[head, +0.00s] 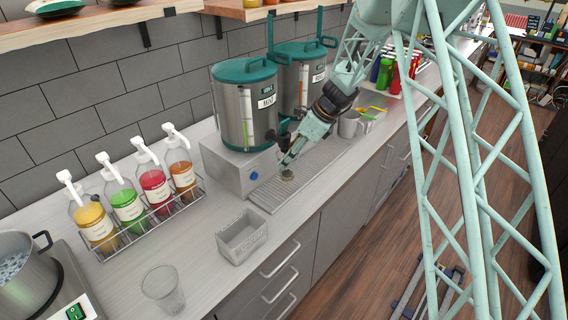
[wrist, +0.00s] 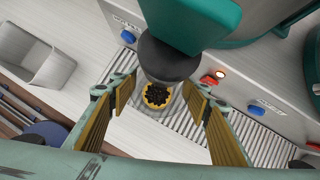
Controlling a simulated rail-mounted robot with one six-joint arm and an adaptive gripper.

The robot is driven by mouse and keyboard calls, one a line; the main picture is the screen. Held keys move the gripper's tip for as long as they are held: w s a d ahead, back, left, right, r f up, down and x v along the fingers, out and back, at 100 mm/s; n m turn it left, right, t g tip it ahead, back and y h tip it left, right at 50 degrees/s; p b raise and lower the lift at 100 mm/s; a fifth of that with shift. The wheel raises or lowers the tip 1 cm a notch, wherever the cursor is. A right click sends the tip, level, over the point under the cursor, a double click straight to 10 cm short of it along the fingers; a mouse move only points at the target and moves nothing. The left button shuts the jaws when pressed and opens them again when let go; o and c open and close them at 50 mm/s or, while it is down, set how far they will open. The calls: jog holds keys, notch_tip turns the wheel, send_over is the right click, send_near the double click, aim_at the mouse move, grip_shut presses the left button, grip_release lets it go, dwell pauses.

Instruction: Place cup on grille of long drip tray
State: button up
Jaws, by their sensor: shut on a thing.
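My gripper (head: 287,163) is shut on a clear cup (head: 288,176) with dark pearls in its bottom. The cup is low over the near part of the long drip tray's grille (head: 267,197), in front of the metal dispensers. In the wrist view the cup (wrist: 158,96) sits between the yellow pads of my gripper (wrist: 160,98), with the ribbed grille (wrist: 262,150) around and behind it. A dark round dispenser part (wrist: 165,62) covers part of the cup's far side there. I cannot tell whether the cup's base touches the grille.
Two metal dispensers with green lids (head: 243,100) stand behind the tray. A grey open bin (head: 241,238) and another clear cup (head: 163,288) stand nearer on the counter. Sauce bottles (head: 128,203) fill a wire rack at left. A metal jug (head: 349,124) stands toward the tray's far end.

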jog(key=shift+a, duration=0.1)
jog(key=shift+d+p+x, duration=0.15)
jog(key=shift+x, duration=0.75)
jog(key=shift+d+p+x, duration=0.15)
jog(key=shift+x, duration=0.8)
jog(key=shift+s+f, duration=0.1)
jog(key=shift+f, duration=0.25)
jog(key=o, duration=0.8)
jog(key=shift+o, duration=0.4)
jog(key=shift+r, duration=0.2)
jog(key=shift+r, duration=0.15)
jog(key=v, duration=1.1)
jog(key=shift+d+r+b, duration=0.2)
jog(key=shift+r+b, duration=0.1)
jog(key=shift+b, duration=0.05)
